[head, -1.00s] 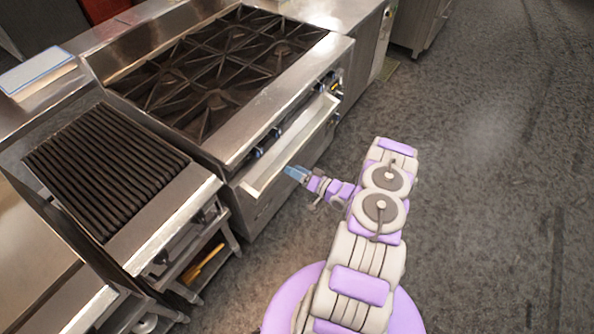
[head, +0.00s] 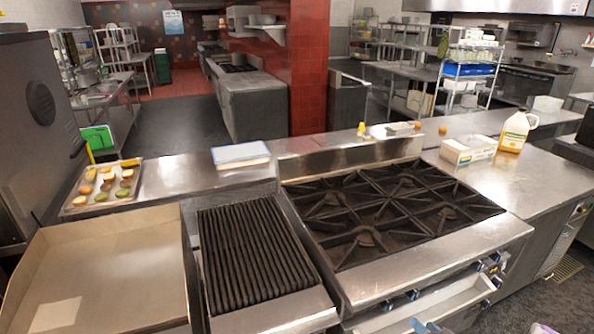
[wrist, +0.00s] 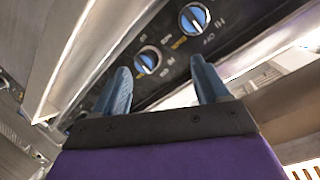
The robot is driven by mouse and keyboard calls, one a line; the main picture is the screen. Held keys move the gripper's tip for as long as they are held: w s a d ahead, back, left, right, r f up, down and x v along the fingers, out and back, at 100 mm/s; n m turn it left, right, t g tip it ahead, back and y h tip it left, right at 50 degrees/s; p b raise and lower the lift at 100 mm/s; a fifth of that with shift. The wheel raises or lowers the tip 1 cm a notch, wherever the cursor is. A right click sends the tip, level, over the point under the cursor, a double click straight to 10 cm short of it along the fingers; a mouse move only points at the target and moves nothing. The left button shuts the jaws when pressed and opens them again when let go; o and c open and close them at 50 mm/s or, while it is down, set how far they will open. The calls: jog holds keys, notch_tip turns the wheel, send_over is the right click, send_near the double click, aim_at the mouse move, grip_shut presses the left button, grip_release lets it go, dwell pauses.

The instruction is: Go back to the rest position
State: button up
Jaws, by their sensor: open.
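My gripper (wrist: 160,65) shows in the wrist view with its two blue fingers spread apart and nothing between them. It is close to the front panel of the stove, where two blue control knobs (wrist: 194,17) show beyond the fingertips. In the head view only a small blue bit of my gripper (head: 420,326) shows at the bottom edge, by the open white drawer or tray (head: 440,307) below the stove (head: 395,212). Most of my arm is out of the head view.
A ribbed grill (head: 255,250) and a flat griddle (head: 110,260) stand left of the stove. A tray of food (head: 103,187), a blue-edged white board (head: 240,155), a white box (head: 468,149) and a jug (head: 515,133) sit on the counters. Floor is free at lower right.

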jog(key=w+r+n+g+h, duration=0.25)
jog(key=r+g+h, duration=0.25)
jog(key=r, duration=0.8)
jog(key=s+a+r+m+g+h, duration=0.1)
jog(key=s+a+r+g, duration=0.1)
jog(key=s+a+r, duration=0.3)
jog(key=s+a+r+g+h, duration=0.1)
jog(key=s+r, duration=0.1)
jog(key=r, duration=0.4)
jog(key=s+a+r+g+y, duration=0.1)
jog(key=s+a+r+g, duration=0.1)
jog(key=s+a, duration=0.5)
jog(key=s+a+r+n+g+y, duration=0.1)
jog(key=s+a+r+g, duration=0.2)
jog(key=s, duration=1.3)
jog(key=s+a+r+n+g+y, duration=0.1)
jog(key=s+a+r, duration=0.5)
jog(key=s+a, duration=0.6)
jog(key=shift+s+a+g, duration=0.2)
jog(key=shift+a+g, duration=0.15)
jog(key=shift+g, duration=0.55)
